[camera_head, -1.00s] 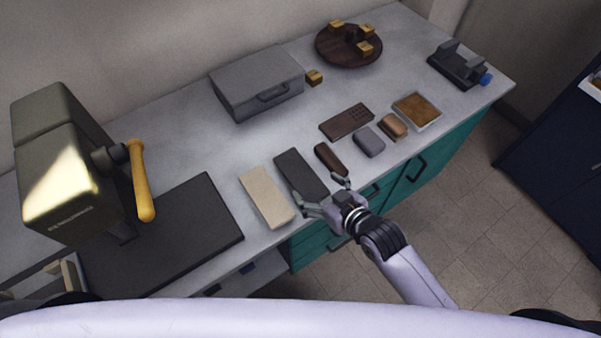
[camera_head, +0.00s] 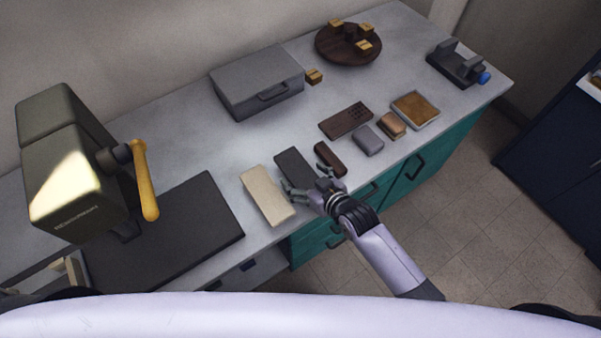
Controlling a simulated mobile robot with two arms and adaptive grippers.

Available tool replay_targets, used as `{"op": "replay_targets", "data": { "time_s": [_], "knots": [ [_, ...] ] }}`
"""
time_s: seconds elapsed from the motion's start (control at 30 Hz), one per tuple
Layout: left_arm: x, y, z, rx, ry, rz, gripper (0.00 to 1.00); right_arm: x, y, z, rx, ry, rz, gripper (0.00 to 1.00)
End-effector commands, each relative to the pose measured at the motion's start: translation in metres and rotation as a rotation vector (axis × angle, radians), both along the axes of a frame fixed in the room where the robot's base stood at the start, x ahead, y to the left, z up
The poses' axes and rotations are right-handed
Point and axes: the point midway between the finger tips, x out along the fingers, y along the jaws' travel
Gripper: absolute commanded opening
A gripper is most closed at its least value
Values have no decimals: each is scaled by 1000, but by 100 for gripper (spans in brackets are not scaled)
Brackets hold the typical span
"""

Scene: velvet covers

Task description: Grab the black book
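The black book (camera_head: 293,164) is a flat, dark rectangle lying on the light grey counter. It sits between a cream book (camera_head: 265,196) on its left and a small dark brown item (camera_head: 331,160) on its right. My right gripper (camera_head: 302,167) comes in from the lower right over the book's near end. Its fingers are spread, one towards each long side of the book. The gripper hides the near end, and I cannot tell whether the fingers touch it. My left gripper is not in view.
A grey case (camera_head: 257,82) stands behind on the counter (camera_head: 200,149). A dark brown slab (camera_head: 346,121), a grey rounded item (camera_head: 368,141) and a tan-topped tray (camera_head: 415,110) lie to the right. A large dark board (camera_head: 170,235) and a machine with a yellow handle (camera_head: 146,180) stand left.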

Motion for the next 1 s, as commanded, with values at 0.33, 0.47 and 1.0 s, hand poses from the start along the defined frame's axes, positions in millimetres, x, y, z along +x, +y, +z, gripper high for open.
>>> {"op": "replay_targets", "data": {
  "time_s": [0.33, 0.47, 1.0],
  "knots": [
    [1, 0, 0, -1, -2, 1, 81, 0, 0, 0, 0, 0, 0, 55],
    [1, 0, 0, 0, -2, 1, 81, 0, 0, 0, 0, 0, 0, 46],
    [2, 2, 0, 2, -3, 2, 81, 0, 0, 1, 1, -2, -1, 26]
  ]
}}
